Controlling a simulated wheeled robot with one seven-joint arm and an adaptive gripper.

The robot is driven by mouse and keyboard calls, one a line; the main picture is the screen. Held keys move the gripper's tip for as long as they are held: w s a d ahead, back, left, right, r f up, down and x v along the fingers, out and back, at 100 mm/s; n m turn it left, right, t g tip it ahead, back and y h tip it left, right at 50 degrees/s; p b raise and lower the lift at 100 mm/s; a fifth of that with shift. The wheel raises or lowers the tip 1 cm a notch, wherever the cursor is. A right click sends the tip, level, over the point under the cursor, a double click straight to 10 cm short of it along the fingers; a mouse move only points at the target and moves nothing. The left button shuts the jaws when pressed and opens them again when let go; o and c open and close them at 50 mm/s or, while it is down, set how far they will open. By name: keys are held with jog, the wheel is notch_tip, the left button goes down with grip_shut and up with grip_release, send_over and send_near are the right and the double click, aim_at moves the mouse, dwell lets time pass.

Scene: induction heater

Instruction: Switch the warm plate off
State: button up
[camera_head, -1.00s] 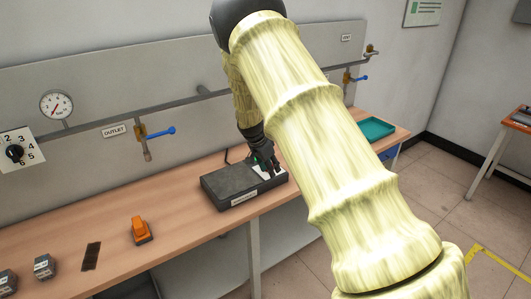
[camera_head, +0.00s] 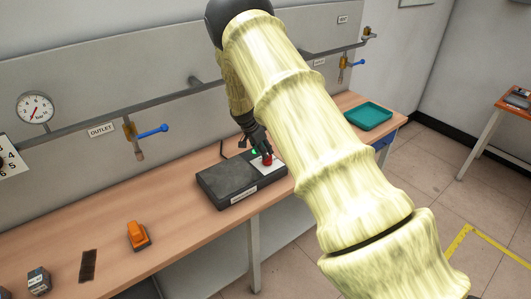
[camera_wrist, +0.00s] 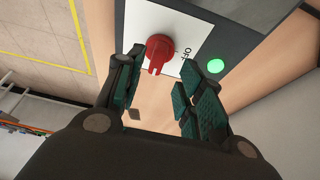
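The warm plate (camera_head: 222,183) is a dark flat box on the bench, with a white control panel (camera_wrist: 150,25) at its right end. A red rotary knob (camera_wrist: 157,52) sits on the panel; it also shows in the head view (camera_head: 267,160). The knob's narrow handle points toward the bottom of the wrist view, and the word OFF is printed to its right. A round green light (camera_wrist: 215,66) glows beside the panel. My gripper (camera_wrist: 166,68) is open, its fingers to either side just short of the knob. No contact shows.
An orange device (camera_head: 138,235) and a dark strip (camera_head: 88,265) lie left on the bench. A teal tray (camera_head: 369,117) is at the right end. Blue-handled valves (camera_head: 152,131) stand on the wall behind. Bare bench lies between the orange device and the plate.

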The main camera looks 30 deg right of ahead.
jog(key=shift+d+f, duration=0.2)
jog(key=shift+f, duration=0.25)
jog(key=shift+s+d+f+p, duration=0.3)
jog(key=shift+d+f+p, duration=0.05)
jog(key=shift+f+p, duration=0.2)
jog(key=shift+w+d+f, duration=0.15)
jog(key=shift+f, duration=0.25)
jog(key=shift+w+d+f, duration=0.1)
jog(key=shift+f, duration=0.3)
jog(key=shift+s, duration=0.1)
jog(key=shift+r, duration=0.1)
jog(key=shift+c, duration=0.5)
grip_shut()
